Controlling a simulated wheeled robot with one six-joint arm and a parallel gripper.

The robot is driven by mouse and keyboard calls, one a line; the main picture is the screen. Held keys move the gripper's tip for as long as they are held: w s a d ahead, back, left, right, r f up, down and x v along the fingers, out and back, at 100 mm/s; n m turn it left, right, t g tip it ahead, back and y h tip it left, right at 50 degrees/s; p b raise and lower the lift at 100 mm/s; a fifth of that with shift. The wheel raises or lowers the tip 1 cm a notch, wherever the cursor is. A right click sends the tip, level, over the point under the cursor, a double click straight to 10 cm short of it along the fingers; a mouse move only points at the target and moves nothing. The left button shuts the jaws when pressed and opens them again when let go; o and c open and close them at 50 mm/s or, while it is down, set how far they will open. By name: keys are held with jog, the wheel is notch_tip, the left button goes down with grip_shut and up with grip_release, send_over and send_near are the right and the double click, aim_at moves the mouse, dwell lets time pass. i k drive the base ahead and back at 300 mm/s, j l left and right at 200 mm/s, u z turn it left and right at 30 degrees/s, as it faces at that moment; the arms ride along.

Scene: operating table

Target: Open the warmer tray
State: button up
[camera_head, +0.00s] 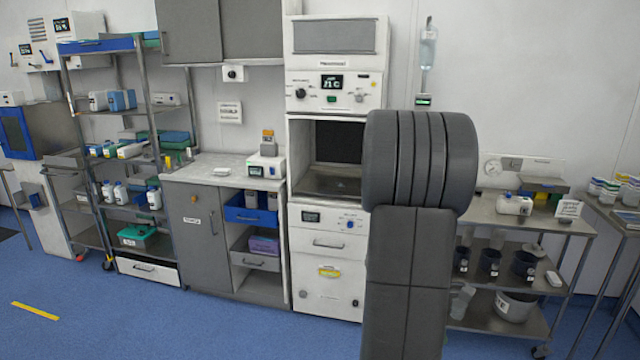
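The warmer (301,95) is a tall white cabinet in the middle of the head view, with a lit display and knobs near its top. An open, dark compartment (337,142) with a metal floor sits below the display. Under it is a second small display panel, then a shut drawer front (328,244) with a bar handle. I cannot tell which of these is the warmer tray. My own dark grey arm stands in front of the cabinet's right side and hides part of it. My gripper does not show.
Left of the warmer is a grey counter (200,172) with open shelves holding blue and grey bins. A wheeled rack (110,47) stands further left. A metal cart (545,222) with containers stands right. The blue floor (200,325) in front is clear.

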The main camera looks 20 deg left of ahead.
aim_at(321, 180)
jog(key=i+j+u, duration=0.15)
jog(key=i+j, duration=0.2)
jog(key=i, duration=0.4)
jog(key=i+j+u, duration=0.15)
jog(key=i+j, duration=0.15)
jog(key=i, duration=0.5)
jog(key=i+j+u, duration=0.15)
jog(key=i, duration=0.6)
jog(key=i+j+u, duration=0.15)
jog(key=i, duration=0.65)
